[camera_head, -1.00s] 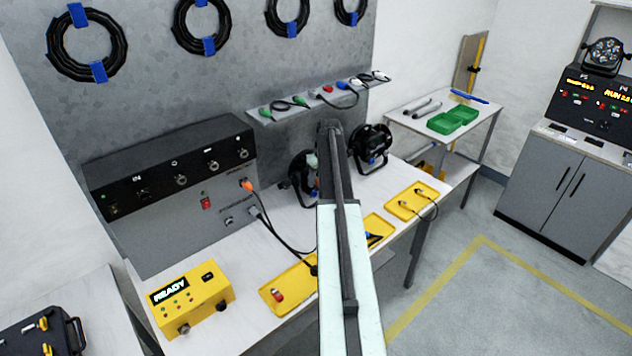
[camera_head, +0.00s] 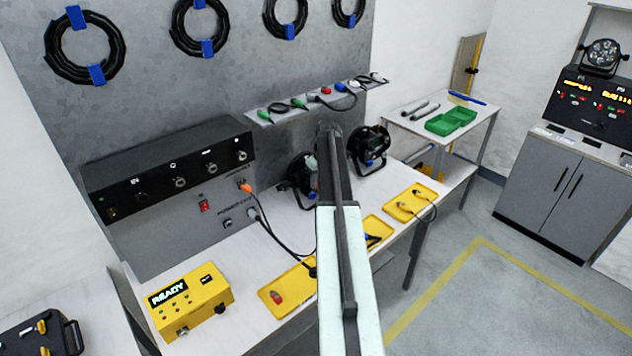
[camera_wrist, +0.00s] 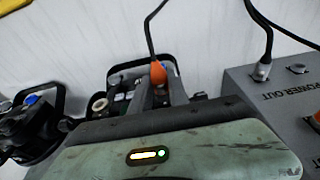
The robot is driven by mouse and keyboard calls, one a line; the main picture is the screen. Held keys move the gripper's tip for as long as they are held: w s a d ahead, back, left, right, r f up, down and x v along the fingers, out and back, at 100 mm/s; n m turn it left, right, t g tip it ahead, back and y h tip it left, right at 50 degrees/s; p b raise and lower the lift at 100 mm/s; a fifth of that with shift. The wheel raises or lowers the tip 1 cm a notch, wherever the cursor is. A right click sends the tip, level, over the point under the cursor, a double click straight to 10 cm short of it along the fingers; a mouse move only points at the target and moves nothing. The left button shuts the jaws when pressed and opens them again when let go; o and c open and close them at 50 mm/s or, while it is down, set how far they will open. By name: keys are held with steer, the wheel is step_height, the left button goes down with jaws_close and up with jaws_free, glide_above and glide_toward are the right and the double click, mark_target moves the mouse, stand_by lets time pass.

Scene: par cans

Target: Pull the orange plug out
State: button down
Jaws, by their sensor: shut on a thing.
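In the wrist view, an orange plug (camera_wrist: 158,73) sits between the fingertips of my gripper (camera_wrist: 160,88), which is shut on it. Its black cable runs toward the picture's top.
A grey plug (camera_wrist: 262,70) with a cable sits in the panel beside a free socket. Yellow trays (camera_head: 405,215) and a yellow READY box (camera_head: 190,295) are on the bench. A shelf (camera_head: 320,105) with several plugs is behind.

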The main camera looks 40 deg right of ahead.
steer(key=shift+s+a, duration=0.15)
steer(key=shift+s, duration=1.8)
steer(key=n+g+y+b, duration=0.2)
steer(key=n+y+b, duration=0.1)
steer(key=n, duration=1.5)
glide_above(297, 286)
steer(key=d, duration=0.1)
step_height(297, 286, down, 3)
step_height(297, 286, down, 11)
steer(key=b, duration=1.1)
steer(key=shift+f, duration=0.15)
steer(key=c, duration=1.2)
jaws_free()
